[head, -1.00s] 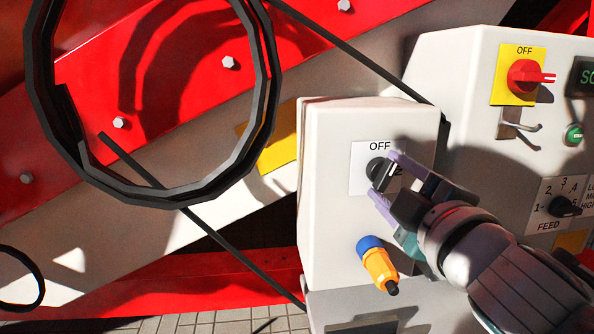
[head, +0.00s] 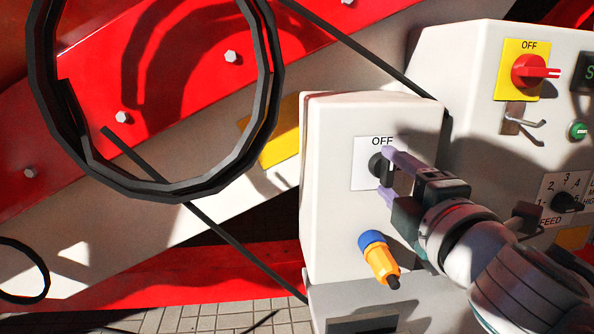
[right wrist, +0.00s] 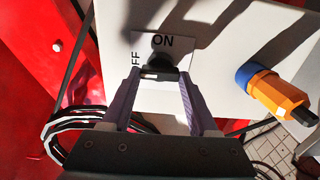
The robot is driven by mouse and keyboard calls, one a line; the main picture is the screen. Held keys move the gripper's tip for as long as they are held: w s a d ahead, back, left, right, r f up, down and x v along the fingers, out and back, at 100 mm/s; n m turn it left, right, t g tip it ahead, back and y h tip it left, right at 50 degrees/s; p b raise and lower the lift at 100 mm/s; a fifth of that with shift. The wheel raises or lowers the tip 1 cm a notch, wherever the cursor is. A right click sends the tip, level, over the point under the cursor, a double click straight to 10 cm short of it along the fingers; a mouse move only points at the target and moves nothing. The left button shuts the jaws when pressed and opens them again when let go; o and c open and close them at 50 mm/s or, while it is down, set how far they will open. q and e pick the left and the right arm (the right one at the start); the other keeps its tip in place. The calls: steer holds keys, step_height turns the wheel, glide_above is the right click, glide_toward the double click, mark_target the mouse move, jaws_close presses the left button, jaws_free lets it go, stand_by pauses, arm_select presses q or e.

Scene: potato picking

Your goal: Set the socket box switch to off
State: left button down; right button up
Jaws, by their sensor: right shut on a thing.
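The socket box (head: 330,200) is a pale box in the middle of the head view. Its black rotary switch (head: 376,164) sits on a white label with OFF printed above it. My right gripper (head: 386,178) is shut on the switch, one finger above and one below, partly hiding it. In the right wrist view, the switch (right wrist: 160,62) lies between the purple fingertips (right wrist: 160,79). ON shows above it and part of OFF to its left. The handle bar runs level there, in line with the OFF side. My left gripper is not in view.
A blue and orange plug (head: 380,260) sticks out below the switch. To the right stands a larger control box (head: 465,110) with a red switch (head: 533,71) and a FEED dial (head: 566,201). A black ring (head: 150,190) hangs on the left before red machinery.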

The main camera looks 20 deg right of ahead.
steer(key=o, duration=1.4)
steer(key=v, duration=1)
steer(key=shift+b, duration=0.35)
steer(key=shift+d, duration=0.1)
